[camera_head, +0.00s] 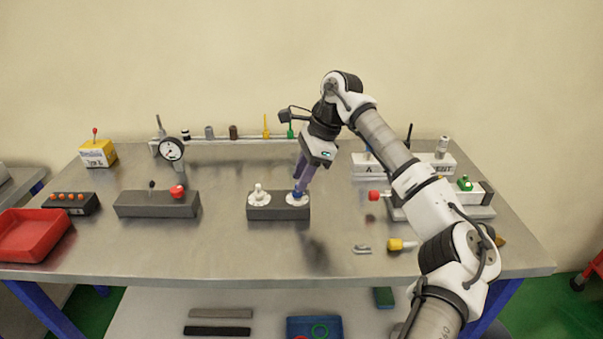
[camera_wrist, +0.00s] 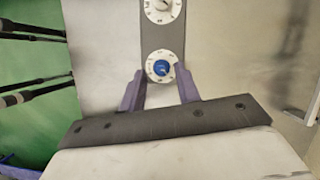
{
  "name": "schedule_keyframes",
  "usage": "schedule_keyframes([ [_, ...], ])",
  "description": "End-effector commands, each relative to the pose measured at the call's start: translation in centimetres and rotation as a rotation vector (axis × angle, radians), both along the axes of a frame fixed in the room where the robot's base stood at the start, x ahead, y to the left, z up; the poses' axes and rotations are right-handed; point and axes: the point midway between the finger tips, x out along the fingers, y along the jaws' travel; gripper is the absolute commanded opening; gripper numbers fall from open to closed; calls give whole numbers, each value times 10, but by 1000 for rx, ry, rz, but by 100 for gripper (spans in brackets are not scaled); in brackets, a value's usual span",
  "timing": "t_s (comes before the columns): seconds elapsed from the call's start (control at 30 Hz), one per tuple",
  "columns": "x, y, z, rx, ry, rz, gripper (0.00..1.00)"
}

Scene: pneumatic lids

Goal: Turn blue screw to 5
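The blue screw (camera_head: 297,195) sits in a white numbered dial (camera_head: 290,202) on the right part of a dark grey block (camera_head: 264,212). It also shows in the wrist view (camera_wrist: 161,68), with its dial (camera_wrist: 150,73) around it. The dial's figures are too small to read. My gripper (camera_head: 300,185) is tilted above the blue screw. In the wrist view its two purple fingers (camera_wrist: 158,73) stand apart, one on each side of the dial's lower part, with nothing held between them. I cannot tell whether the fingertips touch the screw.
A second dial with a white screw (camera_head: 258,192) is on the same block, left of the blue one. A dark block with a red knob (camera_head: 178,191) and a dial gauge (camera_head: 171,150) stand to the left. Red-ended (camera_head: 375,196) and yellow (camera_head: 396,244) parts lie right. The front table middle is clear.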

Motion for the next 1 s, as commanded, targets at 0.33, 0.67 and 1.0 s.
schedule_keyframes([
  [0.33, -1, 2, -5, 1, 0, 0, 33],
  [0.67, -1, 2, -5, 1, 0, 0, 0],
  [1.0, -1, 2, -6, 0, -1, -38, 0],
])
